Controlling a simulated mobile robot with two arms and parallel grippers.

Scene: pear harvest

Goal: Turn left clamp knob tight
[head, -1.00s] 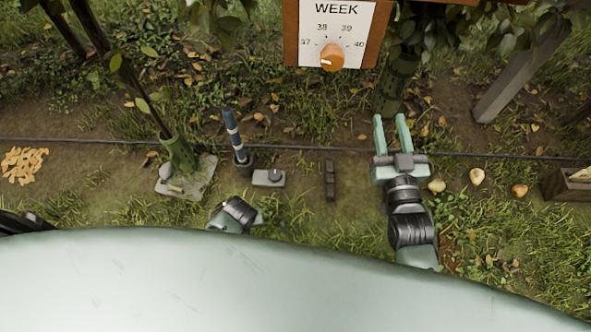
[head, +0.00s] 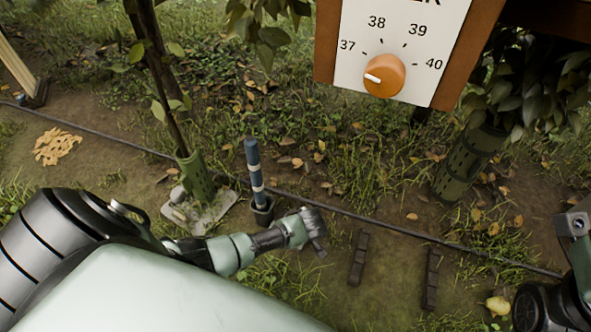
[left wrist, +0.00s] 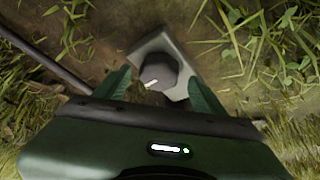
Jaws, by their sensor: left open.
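The clamp knob (left wrist: 156,72) is dark and round with a white mark, on a pale grey plate (left wrist: 178,88) lying on the soil in the left wrist view. My left gripper (left wrist: 160,82) is open over it, with one green finger on each side of the knob. I cannot tell whether the fingers touch it. In the head view my left gripper (head: 312,232) is low above the ground, and the knob and plate are hidden behind it. My right arm shows only in part at the right edge; its fingertips are out of view.
A young tree in a green guard (head: 196,178) is further left. A week dial (head: 384,76) hangs above. Dark bars (head: 358,258) and a black hose (head: 330,207) lie on the ground.

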